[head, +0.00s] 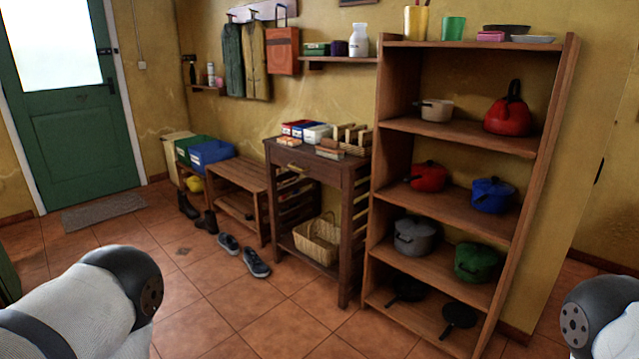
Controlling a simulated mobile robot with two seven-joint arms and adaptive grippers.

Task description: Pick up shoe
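Two dark blue-grey shoes lie on the tiled floor in front of the wooden bench, in the middle left of the head view. One shoe (228,243) is nearer the bench; the other shoe (256,263) is a little closer to me and to the right. Dark boots (187,205) stand further back by the bench. Parts of my two arms show at the lower left and lower right corners, well apart from the shoes. Neither gripper shows, so I cannot see what they hold.
A slatted bench (233,178) stands behind the shoes. A wooden side table (315,185) with a wicker basket (318,240) stands right of it. A tall shelf (455,190) with pots is at the right. The tiled floor (225,310) before the shoes is clear.

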